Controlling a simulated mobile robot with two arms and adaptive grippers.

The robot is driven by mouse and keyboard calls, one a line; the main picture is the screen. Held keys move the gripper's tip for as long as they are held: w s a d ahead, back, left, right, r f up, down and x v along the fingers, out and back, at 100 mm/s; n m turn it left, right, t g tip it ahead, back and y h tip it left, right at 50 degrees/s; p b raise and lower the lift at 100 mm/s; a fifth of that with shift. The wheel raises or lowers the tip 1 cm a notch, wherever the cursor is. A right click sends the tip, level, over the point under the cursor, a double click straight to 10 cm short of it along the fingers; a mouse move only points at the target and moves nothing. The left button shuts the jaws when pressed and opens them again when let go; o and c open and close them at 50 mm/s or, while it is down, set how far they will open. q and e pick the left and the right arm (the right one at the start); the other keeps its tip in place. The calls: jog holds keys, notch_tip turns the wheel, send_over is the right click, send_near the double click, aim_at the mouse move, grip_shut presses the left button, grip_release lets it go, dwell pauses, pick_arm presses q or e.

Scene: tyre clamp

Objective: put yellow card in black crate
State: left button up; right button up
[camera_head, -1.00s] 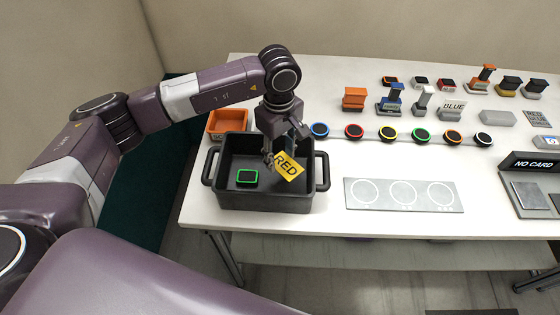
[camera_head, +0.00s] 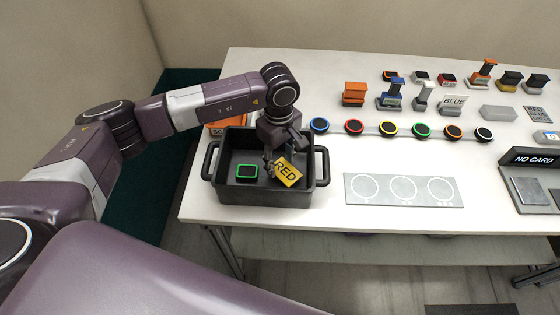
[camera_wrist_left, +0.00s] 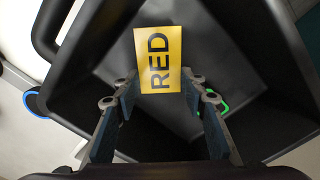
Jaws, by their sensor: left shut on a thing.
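The yellow card (camera_head: 287,172), printed with the word RED, is held in my left gripper (camera_head: 270,163). The gripper points down over the right half of the black crate (camera_head: 265,197). The card is tilted, and it appears at or below the height of the crate's rim. In the left wrist view the card (camera_wrist_left: 158,60) shows between the fingertips (camera_wrist_left: 158,88), with the dark crate interior behind it. My right gripper is not in view.
A green-edged device (camera_head: 246,172) lies on the crate floor, left of the card. An orange bin (camera_head: 218,128) stands behind the crate. To the right are a row of coloured round discs (camera_head: 421,130), a grey plate with circles (camera_head: 404,190) and a NO CARD sign (camera_head: 535,159).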

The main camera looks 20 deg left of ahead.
aim_at(280, 167)
pick_arm(q)
jog(key=o, duration=1)
jog(key=shift+f, duration=0.1)
jog(key=shift+r+p, duration=0.65)
jog(key=shift+p, duration=0.15)
jog(key=shift+w+r, duration=0.1)
jog(key=shift+r, duration=0.2)
notch_tip(280, 167, up, 11)
jog(key=b, duration=0.4)
jog(key=shift+r+b, duration=0.2)
jog(key=shift+b, duration=0.15)
